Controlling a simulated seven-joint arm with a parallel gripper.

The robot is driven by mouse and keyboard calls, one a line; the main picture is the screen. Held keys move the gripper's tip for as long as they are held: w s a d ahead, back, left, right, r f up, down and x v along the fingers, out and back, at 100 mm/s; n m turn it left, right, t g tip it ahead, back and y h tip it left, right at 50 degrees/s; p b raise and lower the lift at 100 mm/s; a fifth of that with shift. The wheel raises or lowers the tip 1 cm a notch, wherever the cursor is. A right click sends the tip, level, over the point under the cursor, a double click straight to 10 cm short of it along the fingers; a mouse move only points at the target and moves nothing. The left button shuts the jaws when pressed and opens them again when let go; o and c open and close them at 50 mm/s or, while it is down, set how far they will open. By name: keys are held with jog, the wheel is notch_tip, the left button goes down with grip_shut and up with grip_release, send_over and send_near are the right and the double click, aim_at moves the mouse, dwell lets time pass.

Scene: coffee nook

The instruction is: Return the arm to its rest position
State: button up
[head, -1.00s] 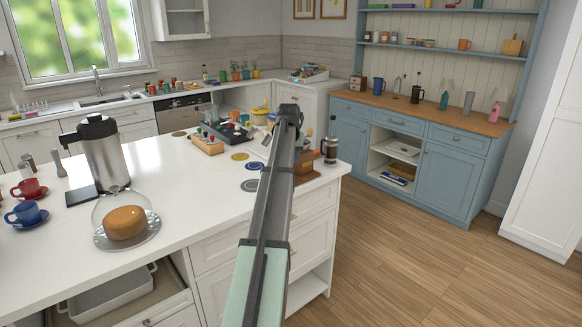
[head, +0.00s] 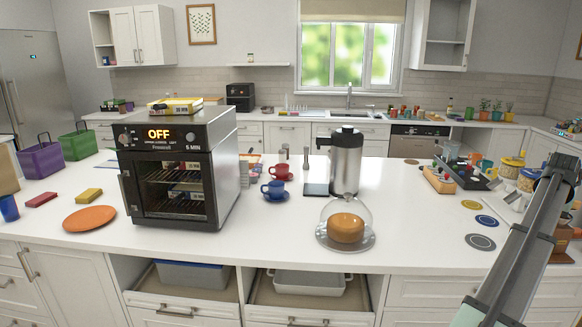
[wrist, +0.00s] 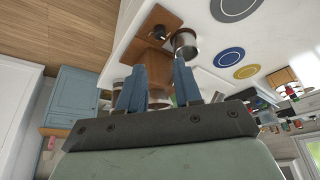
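My arm reaches up along the right edge of the head view, over the right end of the white island counter (head: 400,215). Its far end is near the picture's edge, and the fingers cannot be made out there. In the wrist view my gripper (wrist: 157,82) shows two blue fingers standing apart, with nothing held between them. A brown wooden grinder (wrist: 152,55) with a metal cup (wrist: 186,45) shows beyond the fingers. The grinder is partly hidden by my arm in the head view (head: 563,240).
A glass cake dome (head: 346,228), steel urn (head: 346,160), blue cup (head: 274,190) and black oven (head: 178,170) stand on the island. Round coasters (head: 480,242) lie beside my arm. A wooden tray (head: 438,180) sits behind them.

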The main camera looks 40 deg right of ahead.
jog(key=a+f+m+g, duration=0.6)
jog(key=a+f, duration=1.5)
jog(key=w+a+f+n+t, duration=0.1)
jog(key=w+a+f+n, duration=0.2)
jog(key=w+a+f, duration=0.45)
jog(key=w+a+f+n+t, duration=0.1)
jog(key=w+a+f+n, duration=0.3)
jog(key=w+f, duration=0.65)
jog(key=w+a+f+n+y, duration=0.1)
jog(key=w+a+f+n, duration=0.1)
jog(key=w+a+f, duration=0.5)
jog(key=w+a+f+n+y, duration=0.1)
jog(key=w+a+f+n, duration=0.3)
jog(key=a, duration=0.6)
jog(key=w+a+f+n+y, duration=0.15)
jog(key=a+f, duration=0.35)
jog(key=a, duration=0.5)
jog(key=w+a+f+n, duration=0.1)
jog(key=a+f+n, duration=0.25)
jog(key=a, duration=0.65)
jog(key=s+a+f+n+g, duration=0.1)
jog(key=s+a+f+n, duration=0.2)
jog(key=s+a, duration=0.3)
jog(key=s+a+f+n+g, duration=0.1)
jog(key=s+a+f, duration=0.3)
jog(key=a, duration=0.8)
jog(key=shift+s+f+n+g+y, duration=0.3)
jog(key=shift+s+n+g+y, duration=0.15)
jog(key=shift+s+n, duration=0.45)
